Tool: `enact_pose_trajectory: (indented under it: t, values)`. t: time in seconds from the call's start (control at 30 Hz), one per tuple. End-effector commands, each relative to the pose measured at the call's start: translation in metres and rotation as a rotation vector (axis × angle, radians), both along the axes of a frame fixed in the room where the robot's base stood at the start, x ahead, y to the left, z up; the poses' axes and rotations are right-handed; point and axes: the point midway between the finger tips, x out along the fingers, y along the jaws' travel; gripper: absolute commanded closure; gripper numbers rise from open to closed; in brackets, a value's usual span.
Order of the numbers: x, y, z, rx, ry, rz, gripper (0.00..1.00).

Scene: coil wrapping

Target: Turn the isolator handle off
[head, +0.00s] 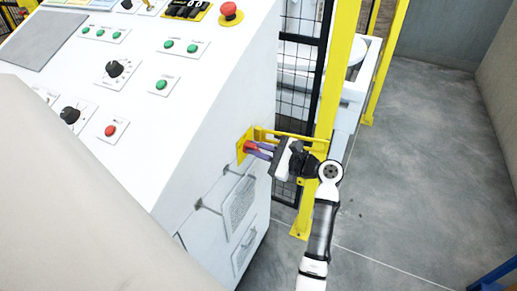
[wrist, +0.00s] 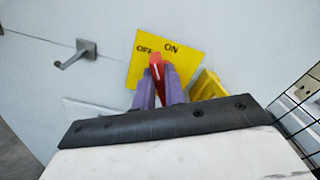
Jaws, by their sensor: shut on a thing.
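The isolator handle is red (wrist: 157,62) and sits on a yellow plate (wrist: 141,45) marked OFF at left and ON at right. In the wrist view the handle's visible end lies below and between the two labels; I cannot tell its exact setting. My gripper (wrist: 160,82) has purple fingers, shut on the handle from both sides. The fingers hide the handle's lower part. In the head view the red handle (head: 249,146) shows on the yellow plate (head: 241,152) on the cabinet's side, with my gripper (head: 260,150) reaching it from the right.
A yellow post (head: 337,85) with black mesh (head: 300,62) stands close to my gripper. A yellow bracket (wrist: 208,84) is just right of the fingers. A grey hook (wrist: 76,54) sticks out at left. The floor (head: 430,150) at right is clear.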

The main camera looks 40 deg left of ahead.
Motion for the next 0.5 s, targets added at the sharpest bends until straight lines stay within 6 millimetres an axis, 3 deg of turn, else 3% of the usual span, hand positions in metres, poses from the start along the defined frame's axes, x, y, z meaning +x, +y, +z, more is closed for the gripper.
enact_pose_trajectory:
  t: [0.5]
  values:
    - [-0.0035, -0.0014, -0.0074, 0.115, -0.480, 0.000, 1.00]
